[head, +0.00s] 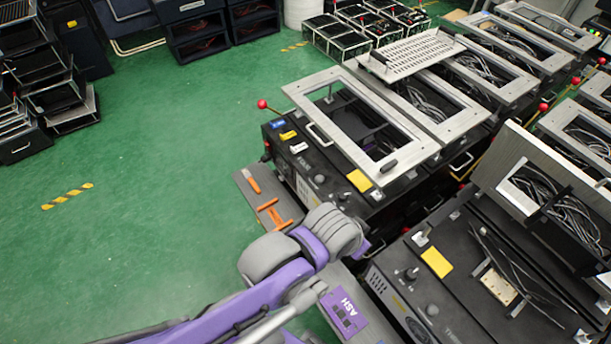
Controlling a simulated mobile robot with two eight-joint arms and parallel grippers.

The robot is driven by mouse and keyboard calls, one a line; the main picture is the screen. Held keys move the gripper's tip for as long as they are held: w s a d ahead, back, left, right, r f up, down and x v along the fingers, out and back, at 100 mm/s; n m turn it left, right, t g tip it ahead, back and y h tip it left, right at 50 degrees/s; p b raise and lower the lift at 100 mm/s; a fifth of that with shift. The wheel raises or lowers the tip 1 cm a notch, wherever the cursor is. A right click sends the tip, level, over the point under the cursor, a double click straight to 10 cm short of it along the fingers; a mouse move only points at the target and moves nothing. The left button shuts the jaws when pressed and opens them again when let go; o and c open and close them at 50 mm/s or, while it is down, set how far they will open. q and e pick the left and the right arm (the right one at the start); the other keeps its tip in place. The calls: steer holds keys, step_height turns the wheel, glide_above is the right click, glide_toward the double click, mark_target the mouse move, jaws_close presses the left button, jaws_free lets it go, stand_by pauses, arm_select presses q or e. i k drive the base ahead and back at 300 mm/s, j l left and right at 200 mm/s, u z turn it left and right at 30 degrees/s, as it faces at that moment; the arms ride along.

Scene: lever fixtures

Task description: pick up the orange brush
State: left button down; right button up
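A small orange handle-like thing (252,184), which may be the brush, lies on a narrow grey shelf (241,177) at the side of the nearest black cabinet. A second orange thing (270,213), thin and roughly H-shaped, is lower on the same shelf. Both are too small to tell their kind for sure. My purple and grey arm comes in from the lower left, and its large grey joint covers the shelf's lower end. I cannot make out any gripper fingers. Neither orange thing is seen to be held.
Black cabinets with grey metal frames and cables fill the right side. A red-knobbed lever (262,104) stands at the nearest cabinet's corner. A yellow block (359,181) is on its top. Black crates (57,100) stand at the left. The green floor (150,150) between is clear.

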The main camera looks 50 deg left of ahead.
mark_target(247, 176)
steer(key=u, duration=2.3)
steer(key=i+j+z, duration=0.1)
steer(key=z, duration=0.25)
steer(key=i+j+z, duration=0.1)
steer(key=j+z, duration=0.35)
steer(key=z, duration=0.25)
steer(key=i+j+z, duration=0.15)
steer(key=j, duration=0.7)
steer(key=j+z, duration=0.1)
steer(key=j, duration=0.7)
steer(key=i, duration=0.05)
